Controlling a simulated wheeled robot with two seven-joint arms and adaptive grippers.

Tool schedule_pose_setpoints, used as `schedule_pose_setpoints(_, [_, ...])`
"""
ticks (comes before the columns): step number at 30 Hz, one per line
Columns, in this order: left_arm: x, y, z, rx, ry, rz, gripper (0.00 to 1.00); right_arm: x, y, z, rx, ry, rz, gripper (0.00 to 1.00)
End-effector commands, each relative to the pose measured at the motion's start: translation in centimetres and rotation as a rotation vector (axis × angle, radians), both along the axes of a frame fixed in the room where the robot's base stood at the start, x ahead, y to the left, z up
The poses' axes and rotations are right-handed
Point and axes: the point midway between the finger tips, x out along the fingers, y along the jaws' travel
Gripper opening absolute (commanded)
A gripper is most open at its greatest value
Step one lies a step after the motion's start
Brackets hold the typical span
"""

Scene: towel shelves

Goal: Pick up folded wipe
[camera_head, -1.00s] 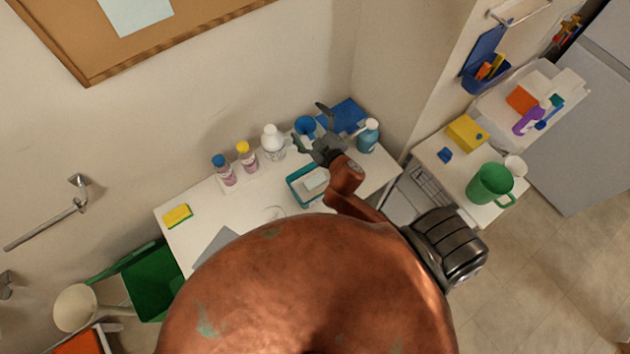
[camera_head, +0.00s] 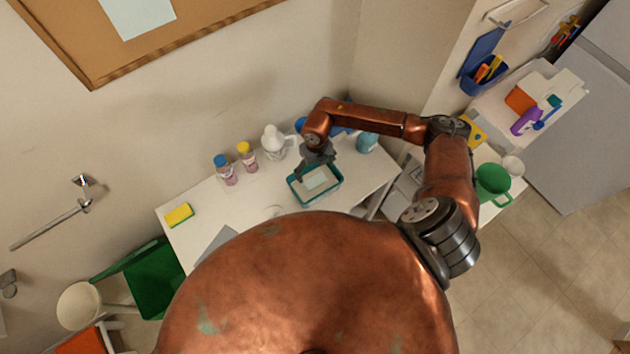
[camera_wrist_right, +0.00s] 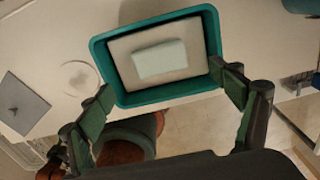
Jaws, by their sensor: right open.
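The folded wipe (camera_wrist_right: 160,60) is a small pale white-green rectangle. It lies in a teal tray (camera_wrist_right: 103,56) with a pale inside, on the white table. In the head view the wipe (camera_head: 316,181) and the tray (camera_head: 301,201) sit toward the table's right side. My right gripper (camera_head: 313,172) is over the tray's back edge in the head view, its fingers partly blurred. In the right wrist view my right gripper (camera_wrist_right: 165,90) is open and empty, its fingers spread on either side of the tray, apart from the wipe. My left gripper is not in view.
A white bottle (camera_head: 273,143) and two pink bottles with blue (camera_head: 226,170) and yellow (camera_head: 246,157) caps stand along the table's back. A yellow sponge (camera_head: 179,214) lies far left. The table's middle is mostly clear.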

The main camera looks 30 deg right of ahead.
Motion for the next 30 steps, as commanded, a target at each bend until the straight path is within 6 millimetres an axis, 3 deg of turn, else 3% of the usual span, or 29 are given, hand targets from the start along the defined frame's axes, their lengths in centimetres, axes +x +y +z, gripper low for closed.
schedule_pose_setpoints(18, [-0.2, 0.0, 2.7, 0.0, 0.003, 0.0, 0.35, -0.1, 0.2, -7.0, -0.012, 0.006, -0.003, 0.85])
schedule_pose_setpoints(27, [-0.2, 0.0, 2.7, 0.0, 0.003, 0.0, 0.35, -0.1, 0.2, -7.6, -0.013, 0.003, 0.0, 0.85])
schedule_pose_setpoints(30, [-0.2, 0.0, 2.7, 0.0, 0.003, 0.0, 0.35, -0.1, 0.2, -7.6, -0.012, 0.003, 0.0, 0.79])
